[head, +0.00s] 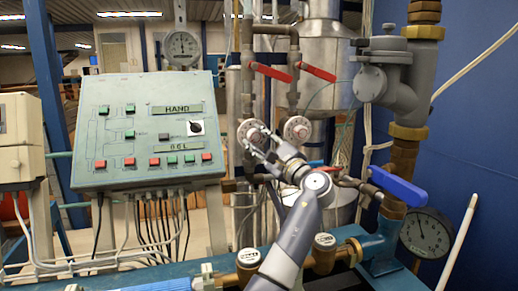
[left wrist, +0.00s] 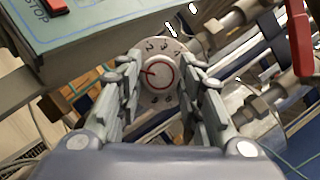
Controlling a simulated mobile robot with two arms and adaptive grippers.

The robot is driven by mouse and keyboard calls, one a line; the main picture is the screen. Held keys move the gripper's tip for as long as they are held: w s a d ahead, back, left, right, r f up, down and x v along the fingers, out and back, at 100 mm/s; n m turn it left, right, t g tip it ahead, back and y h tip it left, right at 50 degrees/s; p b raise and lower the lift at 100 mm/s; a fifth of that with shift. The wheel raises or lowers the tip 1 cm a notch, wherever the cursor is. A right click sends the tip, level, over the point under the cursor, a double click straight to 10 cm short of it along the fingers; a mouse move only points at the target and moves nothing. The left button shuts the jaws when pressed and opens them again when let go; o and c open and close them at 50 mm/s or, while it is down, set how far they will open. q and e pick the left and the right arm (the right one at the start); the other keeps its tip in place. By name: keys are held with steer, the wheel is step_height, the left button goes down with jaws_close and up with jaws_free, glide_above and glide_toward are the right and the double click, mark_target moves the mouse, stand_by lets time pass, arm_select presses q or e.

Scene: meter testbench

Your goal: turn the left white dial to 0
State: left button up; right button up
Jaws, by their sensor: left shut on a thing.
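The left white dial (head: 252,132) is on the pipework right of the control panel, partly hidden by my left gripper (head: 260,152). In the left wrist view the same dial (left wrist: 158,73) is a round white disc with dark digits, a red ring and a short red mark pointing left. The fingers of my left gripper (left wrist: 161,90) are on both sides of the dial and shut on it. Some digits are too small or covered to read. A second white dial (head: 297,129) is just to the right, free of the gripper. My right gripper is not in view.
Two red levers (head: 270,72) (head: 316,72) are above the dials. A control panel (head: 150,130) with buttons stands left. A blue valve handle (head: 398,187) and a pressure gauge (head: 426,233) are at right. Pipes and cables crowd the area around the dials.

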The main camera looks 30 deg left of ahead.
arm_select(q)
steer(key=shift+n+g, duration=0.3)
steer(key=shift+n, duration=0.2)
steer(key=o, duration=1.1)
steer(key=shift+s, duration=0.1)
steer(key=shift+c, duration=0.2)
steer(key=shift+d, duration=0.15)
steer(key=shift+s+d+f, duration=0.1)
steer(key=shift+d, duration=0.2)
steer(key=v, duration=1.1)
